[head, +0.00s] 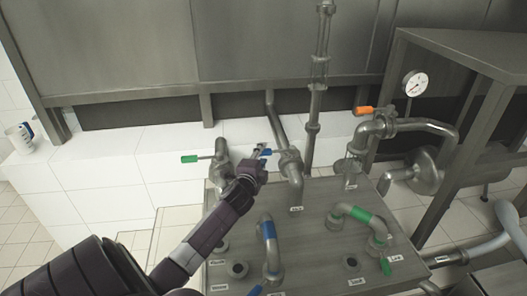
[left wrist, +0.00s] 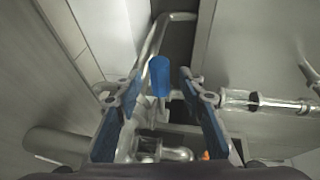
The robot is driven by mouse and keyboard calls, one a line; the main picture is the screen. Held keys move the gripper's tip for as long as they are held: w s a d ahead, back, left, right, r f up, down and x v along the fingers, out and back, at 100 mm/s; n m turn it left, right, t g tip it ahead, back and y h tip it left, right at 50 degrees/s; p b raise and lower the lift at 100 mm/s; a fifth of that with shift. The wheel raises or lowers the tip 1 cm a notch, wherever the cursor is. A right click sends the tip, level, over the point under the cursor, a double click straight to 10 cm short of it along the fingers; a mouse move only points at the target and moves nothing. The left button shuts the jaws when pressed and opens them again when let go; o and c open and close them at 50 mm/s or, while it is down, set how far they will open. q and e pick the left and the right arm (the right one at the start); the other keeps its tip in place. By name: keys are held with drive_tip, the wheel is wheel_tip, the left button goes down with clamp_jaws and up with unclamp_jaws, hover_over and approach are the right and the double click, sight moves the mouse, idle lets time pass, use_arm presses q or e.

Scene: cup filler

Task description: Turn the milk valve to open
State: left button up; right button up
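The valve with a blue handle (left wrist: 160,76) is on a metal pipe (head: 291,164) standing at the back of the steel panel. Its label is too small for me to read. My left gripper (head: 263,152) is right at this handle, its arm reaching in from the lower left. In the left wrist view its two blue-padded fingers are spread, one on each side of the blue handle, with gaps on both sides. In the head view the gripper partly hides the handle. My right gripper is out of view.
A green-handled valve (head: 190,159) stands close on the left, and an orange-handled valve (head: 365,111) with a pressure gauge (head: 414,84) on the right. A blue-banded pipe (head: 269,231) and a green-banded pipe (head: 358,215) rise from the panel (head: 320,250) in front.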

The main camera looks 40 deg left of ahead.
use_arm(q)
drive_tip(key=shift+x, duration=1.2)
drive_tip(key=shift+f, duration=0.1)
clamp_jaws()
